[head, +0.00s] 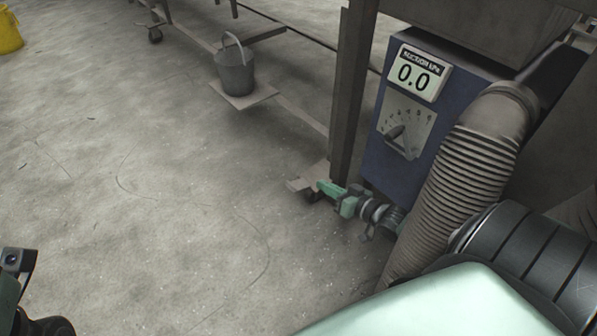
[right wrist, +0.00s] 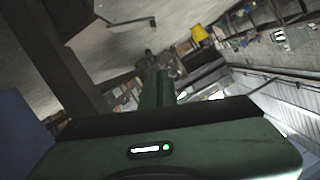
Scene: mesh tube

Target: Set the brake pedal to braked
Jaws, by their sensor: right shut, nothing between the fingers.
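A flat beige plate (head: 300,184) sits low at the foot of the dark post, with a small dark part under it that looks like a caster. It may be the brake pedal, but I cannot tell its setting. My right gripper (head: 322,186) is shut and empty; its green fingers are at the plate's right edge, partly covering it. I cannot tell whether they touch. The right wrist view shows the shut fingers (right wrist: 161,88) with no pedal clearly visible. Only a dark and green piece of my left arm shows at the lower left of the head view; its fingertips are hidden.
A blue box (head: 372,165) with a gauge reading 0.0 and a dial stands right of the post (head: 350,90). A ribbed hose (head: 465,165) runs down beside it. A grey bucket (head: 235,70) stands on a plate farther back. Open floor lies to the left.

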